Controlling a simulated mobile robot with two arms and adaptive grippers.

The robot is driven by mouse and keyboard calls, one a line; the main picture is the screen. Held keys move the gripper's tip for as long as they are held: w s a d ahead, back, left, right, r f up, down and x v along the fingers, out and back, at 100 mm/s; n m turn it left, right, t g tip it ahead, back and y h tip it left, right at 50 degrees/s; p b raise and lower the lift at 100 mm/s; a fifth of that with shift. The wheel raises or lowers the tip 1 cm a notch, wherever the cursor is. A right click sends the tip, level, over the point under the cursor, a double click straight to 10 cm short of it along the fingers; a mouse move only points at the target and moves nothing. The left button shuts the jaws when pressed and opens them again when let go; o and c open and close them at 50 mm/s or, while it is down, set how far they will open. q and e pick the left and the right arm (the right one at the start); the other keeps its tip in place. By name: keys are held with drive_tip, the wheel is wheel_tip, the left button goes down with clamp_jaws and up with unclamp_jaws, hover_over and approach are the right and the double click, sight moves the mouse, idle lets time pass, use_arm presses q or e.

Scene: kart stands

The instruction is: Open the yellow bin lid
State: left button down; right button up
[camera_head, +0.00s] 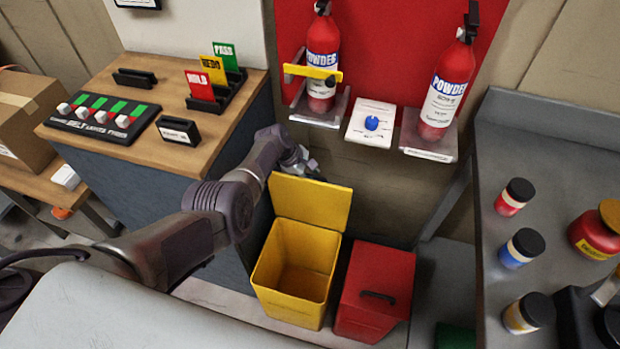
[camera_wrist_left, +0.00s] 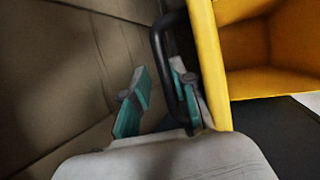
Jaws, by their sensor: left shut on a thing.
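The yellow bin (camera_head: 292,262) stands on the floor with its mouth uncovered and looks empty inside. Its yellow lid (camera_head: 312,203) stands raised along the back edge. My left gripper (camera_head: 303,168) is behind the lid's top edge, its fingers mostly hidden there in the head view. In the left wrist view, the teal fingers of my left gripper (camera_wrist_left: 158,98) are at the lid's black handle (camera_wrist_left: 163,50), shut on it. The yellow lid (camera_wrist_left: 210,60) shows edge-on beside them, with the bin's inside (camera_wrist_left: 280,60) to the right. My right gripper is not in view.
A red bin (camera_head: 375,290) with a shut lid stands right of the yellow bin. A wooden-topped cabinet (camera_head: 185,165) is on the left. A grey table (camera_head: 560,180) with jars is on the right. Fire extinguishers (camera_head: 450,85) stand on wall shelves behind.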

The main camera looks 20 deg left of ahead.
use_arm(q)
drive_tip(key=shift+w+d, duration=0.15)
drive_tip(key=shift+w, duration=0.2)
drive_tip(key=c, duration=1.5)
unclamp_jaws()
drive_tip(key=shift+f, duration=0.25)
drive_tip(key=shift+s, duration=0.15)
drive_tip(key=v, duration=1.2)
drive_tip(key=shift+w+r, duration=0.2)
drive_tip(key=shift+r, duration=0.1)
drive_tip(key=shift+f, duration=0.1)
